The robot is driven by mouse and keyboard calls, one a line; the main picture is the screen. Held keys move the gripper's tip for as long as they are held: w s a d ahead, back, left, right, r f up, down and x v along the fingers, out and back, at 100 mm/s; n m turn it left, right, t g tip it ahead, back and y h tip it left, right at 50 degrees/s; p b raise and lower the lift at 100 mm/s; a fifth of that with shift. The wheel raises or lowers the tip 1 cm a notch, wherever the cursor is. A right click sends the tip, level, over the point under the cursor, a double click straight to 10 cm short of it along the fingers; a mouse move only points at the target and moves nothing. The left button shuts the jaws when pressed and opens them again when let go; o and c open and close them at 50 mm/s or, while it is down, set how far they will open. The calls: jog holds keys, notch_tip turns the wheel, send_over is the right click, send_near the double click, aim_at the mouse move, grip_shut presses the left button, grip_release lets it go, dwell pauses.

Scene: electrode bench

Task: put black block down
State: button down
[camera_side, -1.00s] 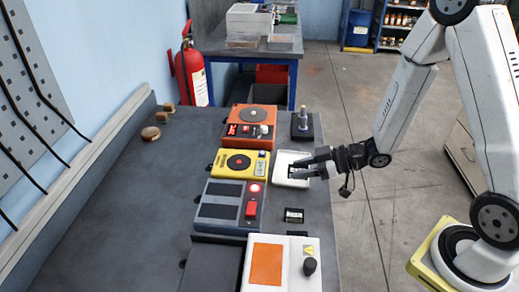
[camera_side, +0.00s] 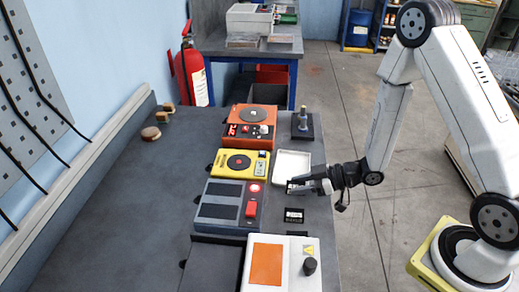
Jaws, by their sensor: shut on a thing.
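My gripper (camera_side: 293,188) is shut on a small dark piece, which I take to be the black block (camera_side: 290,186). The fingers hide most of it. The gripper is at the near edge of the shallow white tray (camera_side: 293,158), whose visible floor is empty. A flat black rectangle with a pale marking (camera_side: 293,215) lies on the bench just nearer the camera than the gripper, apart from it. I cannot tell the height of the held piece above the bench.
Left of the gripper stand a grey device with a red switch (camera_side: 227,205), a yellow device (camera_side: 240,163) and an orange device (camera_side: 249,127). A white device with an orange panel (camera_side: 265,264) is nearest. A black stand with a post (camera_side: 303,127) is behind the tray. The bench's left side is mostly clear.

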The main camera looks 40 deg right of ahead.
aim_at(298, 201)
jog(key=shift+f, duration=1.8)
jog(key=shift+f, duration=0.15)
jog(key=shift+c, duration=1.4)
grip_release()
jog(key=shift+v, duration=3.9)
jog(key=shift+f, duration=0.1)
